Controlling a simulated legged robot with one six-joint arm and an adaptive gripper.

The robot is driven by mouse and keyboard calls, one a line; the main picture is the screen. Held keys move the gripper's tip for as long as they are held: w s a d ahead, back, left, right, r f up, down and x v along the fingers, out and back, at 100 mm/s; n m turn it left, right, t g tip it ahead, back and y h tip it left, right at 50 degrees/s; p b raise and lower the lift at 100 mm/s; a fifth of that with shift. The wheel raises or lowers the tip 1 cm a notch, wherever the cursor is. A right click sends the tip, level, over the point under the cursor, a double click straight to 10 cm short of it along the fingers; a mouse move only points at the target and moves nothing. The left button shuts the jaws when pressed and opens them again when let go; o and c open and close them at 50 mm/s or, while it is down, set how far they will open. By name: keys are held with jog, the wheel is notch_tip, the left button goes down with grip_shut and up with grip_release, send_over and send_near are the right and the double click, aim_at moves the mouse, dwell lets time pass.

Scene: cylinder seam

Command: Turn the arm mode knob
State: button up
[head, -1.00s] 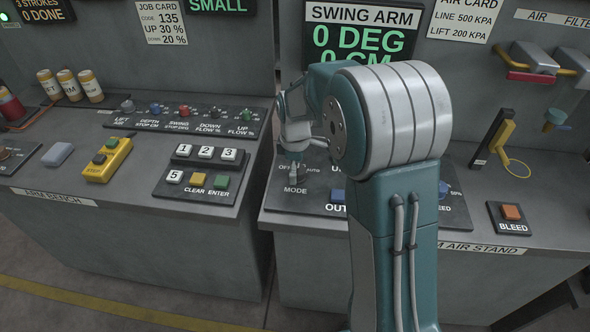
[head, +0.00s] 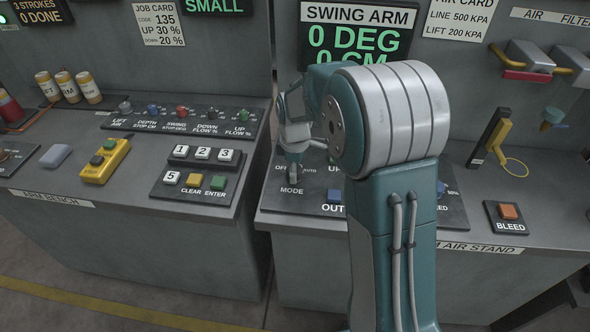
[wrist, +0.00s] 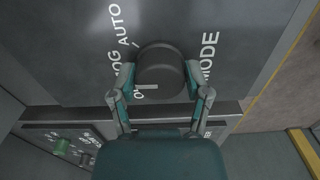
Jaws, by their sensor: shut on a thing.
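The mode knob (wrist: 161,66) is a dark round knob with a short white line on its top, on a dark panel. In the wrist view the words AUTO and JOG are beside it to the left, a partly covered label is at its lower left, and MODE is to the right. My gripper (wrist: 160,88) is shut on the knob, one finger on each side of it. In the head view my gripper (head: 293,174) reaches down just above the MODE label and largely hides the knob.
A blue OUT button (head: 334,196) is close to the right of the knob. The SWING ARM display (head: 358,36) above reads 0 DEG. My arm hides part of the panel. Left across a gap is a bench with a keypad (head: 197,177).

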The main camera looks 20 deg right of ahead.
jog(key=shift+a+f, duration=0.1)
jog(key=m, duration=0.4)
jog(key=shift+w+m, duration=0.1)
jog(key=shift+m, duration=2.2)
jog(key=o, duration=1.2)
